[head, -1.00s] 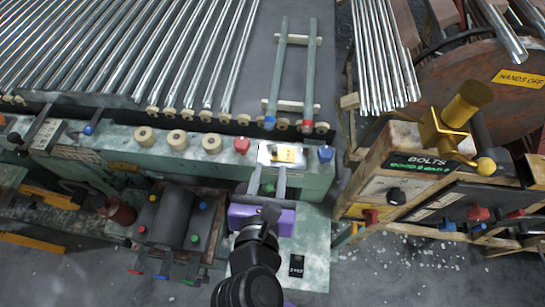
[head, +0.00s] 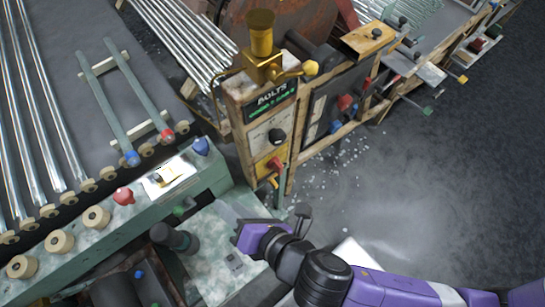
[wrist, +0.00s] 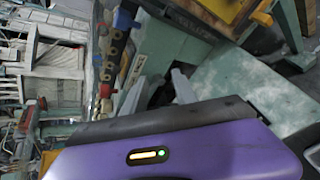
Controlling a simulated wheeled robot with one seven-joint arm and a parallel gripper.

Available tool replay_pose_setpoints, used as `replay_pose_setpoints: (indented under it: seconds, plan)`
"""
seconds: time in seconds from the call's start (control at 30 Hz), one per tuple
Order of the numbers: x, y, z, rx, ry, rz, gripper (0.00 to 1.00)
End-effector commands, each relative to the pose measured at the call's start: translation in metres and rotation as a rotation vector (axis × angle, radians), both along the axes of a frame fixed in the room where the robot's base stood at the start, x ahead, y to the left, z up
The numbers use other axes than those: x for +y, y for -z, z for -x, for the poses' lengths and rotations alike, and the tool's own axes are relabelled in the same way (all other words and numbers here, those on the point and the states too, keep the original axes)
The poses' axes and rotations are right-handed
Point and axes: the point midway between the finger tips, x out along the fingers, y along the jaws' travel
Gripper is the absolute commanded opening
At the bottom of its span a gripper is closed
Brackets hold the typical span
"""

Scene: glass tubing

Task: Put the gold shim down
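A small gold piece, which looks like the gold shim (head: 174,174), lies on a bright white plate (head: 157,186) on top of the green machine, between a red knob and a blue knob in the head view. My gripper (wrist: 160,80) shows two grey fingers standing apart with nothing visible between them in the wrist view. In the head view its purple body (head: 254,237) is to the right of and below the plate, clear of it; the fingers are hard to make out there. The shim cannot be made out in the wrist view.
The green machine (head: 125,225) carries a red knob (head: 123,196), a blue knob (head: 201,146) and several cream rollers. A wooden cabinet marked BOLTS (head: 262,120) with a gold fitting stands behind my gripper. Open grey floor (head: 400,190) lies to the right.

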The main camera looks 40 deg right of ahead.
Motion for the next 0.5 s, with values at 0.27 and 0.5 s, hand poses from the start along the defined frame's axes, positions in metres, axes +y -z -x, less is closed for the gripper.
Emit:
replay_pose_setpoints:
  seconds: [0.27,0.5]
  plan:
    - [-0.071,-0.002,0.081,0.13,0.422,-0.886,0.34]
    - [-0.116,-0.052,0.139,0.1,0.776,-1.64,0.34]
